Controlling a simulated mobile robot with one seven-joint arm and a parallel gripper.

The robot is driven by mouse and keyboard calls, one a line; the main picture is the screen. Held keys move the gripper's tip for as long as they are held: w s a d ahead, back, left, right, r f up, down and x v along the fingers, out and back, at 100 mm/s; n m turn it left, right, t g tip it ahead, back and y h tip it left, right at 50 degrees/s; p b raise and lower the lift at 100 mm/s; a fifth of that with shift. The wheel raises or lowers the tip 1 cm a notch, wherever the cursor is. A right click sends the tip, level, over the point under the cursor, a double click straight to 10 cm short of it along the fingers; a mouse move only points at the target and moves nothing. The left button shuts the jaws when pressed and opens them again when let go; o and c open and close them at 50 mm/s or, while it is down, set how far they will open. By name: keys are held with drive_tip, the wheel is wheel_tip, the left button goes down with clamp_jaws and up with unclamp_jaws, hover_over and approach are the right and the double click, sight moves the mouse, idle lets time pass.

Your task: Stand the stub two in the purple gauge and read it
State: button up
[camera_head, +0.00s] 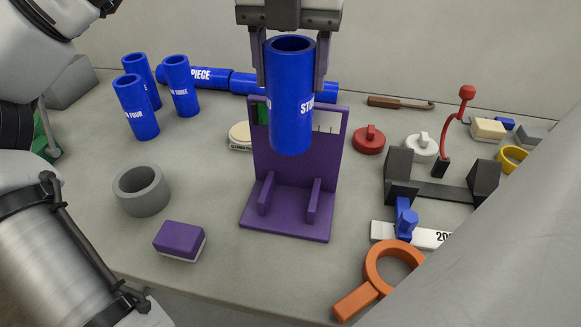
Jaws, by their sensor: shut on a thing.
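The gauge has an upright back plate, a flat base and two short rails. A green patch and a pale scale with marks show near the top of the plate, partly hidden behind the stub.
Several blue stubs (136,107) stand at the left. A long blue pipe (215,78) lies behind. A grey ring (141,190), a purple-and-white block (180,240), an orange ring tool (372,280), a red cap (369,140) and a dark clamp (440,191) surround the gauge.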

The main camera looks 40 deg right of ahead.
wheel_tip(320, 180, down, 14)
drive_tip(key=p, duration=0.1)
drive_tip(key=shift+f, duration=0.15)
drive_tip(key=shift+f, duration=0.1)
drive_tip(key=shift+f+b, duration=0.15)
drive_tip(key=shift+b, duration=0.15)
drive_tip(key=o, duration=1.1)
drive_tip(key=shift+r, duration=0.2)
wheel_tip(320, 180, up, 12)
drive_tip(key=shift+r+b, duration=0.1)
drive_tip(key=shift+b, duration=0.3)
drive_tip(key=shift+s, duration=0.1)
